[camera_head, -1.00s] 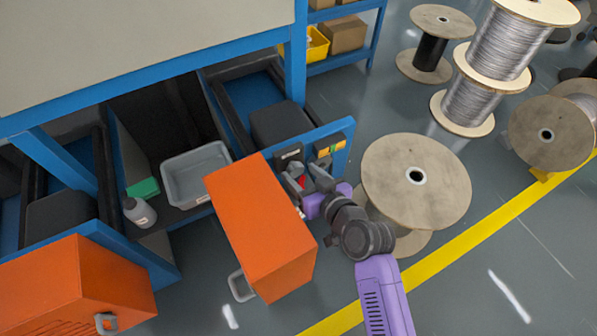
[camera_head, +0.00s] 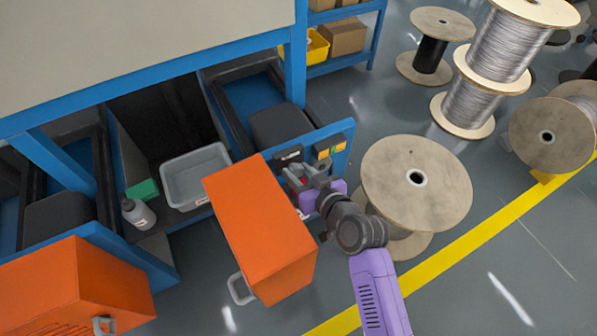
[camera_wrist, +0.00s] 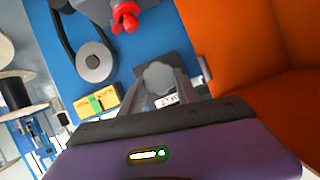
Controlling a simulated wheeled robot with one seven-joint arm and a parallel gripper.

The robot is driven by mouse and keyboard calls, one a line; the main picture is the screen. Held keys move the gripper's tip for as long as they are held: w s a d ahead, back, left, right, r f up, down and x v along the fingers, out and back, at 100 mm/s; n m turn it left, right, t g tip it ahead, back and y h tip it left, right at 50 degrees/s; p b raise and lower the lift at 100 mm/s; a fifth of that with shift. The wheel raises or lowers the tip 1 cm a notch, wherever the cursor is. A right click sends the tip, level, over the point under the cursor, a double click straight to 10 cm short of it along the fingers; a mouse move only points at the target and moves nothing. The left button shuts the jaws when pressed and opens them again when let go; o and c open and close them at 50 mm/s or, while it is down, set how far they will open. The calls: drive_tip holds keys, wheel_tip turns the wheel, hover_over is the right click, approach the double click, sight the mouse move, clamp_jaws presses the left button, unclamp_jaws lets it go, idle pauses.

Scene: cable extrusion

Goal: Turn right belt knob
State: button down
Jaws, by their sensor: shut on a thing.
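The grey belt knob (camera_wrist: 160,77) sits on a dark plate on the blue machine panel, seen in the wrist view. My gripper (camera_wrist: 160,88) has its two fingers on either side of the knob and is shut on it. In the head view, my gripper (camera_head: 312,176) is at the blue panel, between the orange cabinet and the wooden spool. The knob cannot be made out clearly there behind the fingers. A white label (camera_wrist: 166,100) shows beside the knob in the wrist view.
The orange cabinet (camera_head: 258,228) stands close left of my gripper. A yellow control box (camera_head: 330,147) is on the panel nearby. A large wooden spool (camera_head: 416,180) stands close right of my arm.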

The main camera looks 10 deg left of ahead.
drive_tip(key=shift+w+d+f+m+g+y+b, duration=0.15)
drive_tip(key=shift+m+g+y+b, duration=0.3)
drive_tip(key=shift+m+b, duration=0.45)
drive_tip(key=shift+m+y+b, duration=0.75)
drive_tip(key=shift+m+b, duration=0.05)
drive_tip(key=shift+m, duration=0.2)
drive_tip(key=c, duration=0.9)
unclamp_jaws()
drive_tip(key=shift+d, duration=0.1)
drive_tip(key=p+v, duration=0.1)
drive_tip(key=v, duration=0.7)
drive_tip(key=shift+w+p, duration=0.1)
drive_tip(key=shift+p, duration=0.3)
